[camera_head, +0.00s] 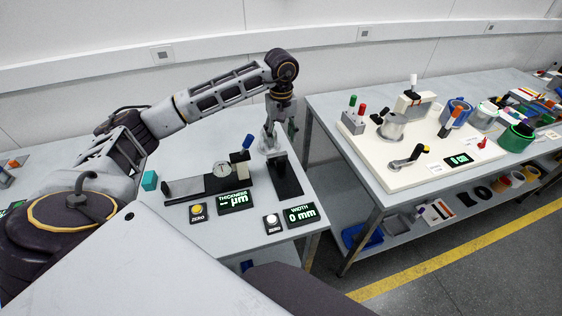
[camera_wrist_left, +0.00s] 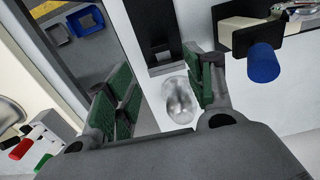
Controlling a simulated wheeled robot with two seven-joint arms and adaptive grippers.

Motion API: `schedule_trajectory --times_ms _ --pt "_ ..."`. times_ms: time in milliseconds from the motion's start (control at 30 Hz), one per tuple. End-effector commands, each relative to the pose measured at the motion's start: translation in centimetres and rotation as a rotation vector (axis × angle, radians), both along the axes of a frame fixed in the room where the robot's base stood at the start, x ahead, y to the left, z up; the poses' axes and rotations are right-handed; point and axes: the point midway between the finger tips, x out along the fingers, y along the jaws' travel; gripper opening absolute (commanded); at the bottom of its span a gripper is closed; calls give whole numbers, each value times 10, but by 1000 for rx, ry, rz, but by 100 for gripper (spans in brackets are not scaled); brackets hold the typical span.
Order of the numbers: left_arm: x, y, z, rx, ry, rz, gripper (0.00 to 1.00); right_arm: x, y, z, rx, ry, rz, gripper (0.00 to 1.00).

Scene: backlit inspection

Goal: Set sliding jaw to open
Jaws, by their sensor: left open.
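The width gauge (camera_head: 288,182) is a black plate with upright parts on the left table in the head view. It also shows at the top of the left wrist view (camera_wrist_left: 155,30). Which of its parts is the sliding jaw I cannot tell for sure. A rounded silvery piece (camera_wrist_left: 178,100) shows at its end, also in the head view (camera_head: 267,143). My left gripper (camera_wrist_left: 158,97) is open, green-padded fingers apart, with the silvery piece seen between them. It appears empty; contact cannot be told. The width display (camera_head: 301,214) reads 0 mm. My right gripper is not in view.
The thickness gauge (camera_head: 205,184) with a dial and blue-tipped lever (camera_head: 248,143) stands just left. Two ZERO buttons and a thickness display (camera_head: 234,201) lie in front. A teal cube (camera_head: 150,181) sits further left. Another table (camera_head: 355,170) with a white board stands across a gap.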

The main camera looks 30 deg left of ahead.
Motion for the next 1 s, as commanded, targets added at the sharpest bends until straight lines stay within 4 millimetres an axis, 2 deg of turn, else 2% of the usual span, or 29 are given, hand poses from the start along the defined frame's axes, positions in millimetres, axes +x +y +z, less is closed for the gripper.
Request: schedule_trajectory --times_ms 367,767,1000 --pt "-1 0 -46 0 4 -1 54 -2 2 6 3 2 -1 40" --pt "-1 0 -98 -1 3 0 54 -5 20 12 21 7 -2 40" --pt "-1 0 -120 -1 2 -1 54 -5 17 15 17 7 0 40"
